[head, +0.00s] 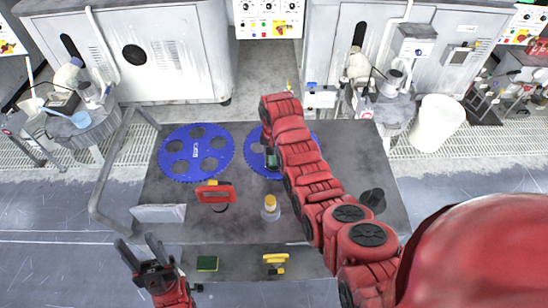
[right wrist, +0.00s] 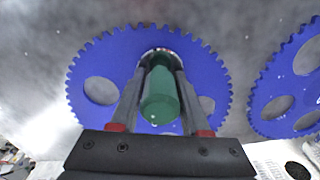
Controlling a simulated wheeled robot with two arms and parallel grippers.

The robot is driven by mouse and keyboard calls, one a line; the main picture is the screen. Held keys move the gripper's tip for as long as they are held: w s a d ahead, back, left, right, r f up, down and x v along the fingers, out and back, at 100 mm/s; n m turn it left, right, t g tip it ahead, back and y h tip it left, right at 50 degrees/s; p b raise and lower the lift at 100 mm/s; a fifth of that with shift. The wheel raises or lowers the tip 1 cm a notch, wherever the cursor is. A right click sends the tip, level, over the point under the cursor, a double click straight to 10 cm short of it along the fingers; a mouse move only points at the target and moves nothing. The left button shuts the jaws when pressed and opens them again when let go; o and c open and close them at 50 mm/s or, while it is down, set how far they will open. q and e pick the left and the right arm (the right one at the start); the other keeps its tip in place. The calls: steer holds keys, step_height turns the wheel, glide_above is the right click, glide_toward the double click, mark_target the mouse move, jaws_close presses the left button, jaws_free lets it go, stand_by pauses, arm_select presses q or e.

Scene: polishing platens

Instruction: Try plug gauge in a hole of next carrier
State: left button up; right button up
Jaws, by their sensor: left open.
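The plug gauge (right wrist: 160,97) has a green handle and a shiny metal end. My right gripper (right wrist: 156,75) is shut on it in the right wrist view, a finger on each side. Behind it lies a blue toothed carrier (right wrist: 128,48) with round holes. The metal end overlaps the carrier; I cannot tell whether it is in a hole or above it. In the head view my right arm hides much of this carrier (head: 254,158). A second blue carrier (head: 196,152) lies flat to its left. My left gripper (head: 145,252) is open and empty at the front left.
On the grey table (head: 330,243) stand a red-handled tool (head: 215,194), a yellow-capped bottle (head: 270,208), a white tray (head: 158,213) and a dark round item (head: 372,200). A green pad (head: 207,263) and a yellow item (head: 275,259) lie at the front. Machines stand behind.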

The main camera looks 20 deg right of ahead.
steer(key=o, duration=0.4)
steer(key=shift+r+b, duration=0.35)
steer(key=shift+r, duration=0.2)
steer(key=shift+w+r+b, duration=0.1)
steer(key=shift+r+b, duration=0.25)
steer(key=shift+r, duration=0.45)
step_height(320, 180, up, 3)
steer(key=shift+p, duration=0.9)
steer(key=shift+r+p, duration=4.25)
steer(key=shift+r, duration=1.55)
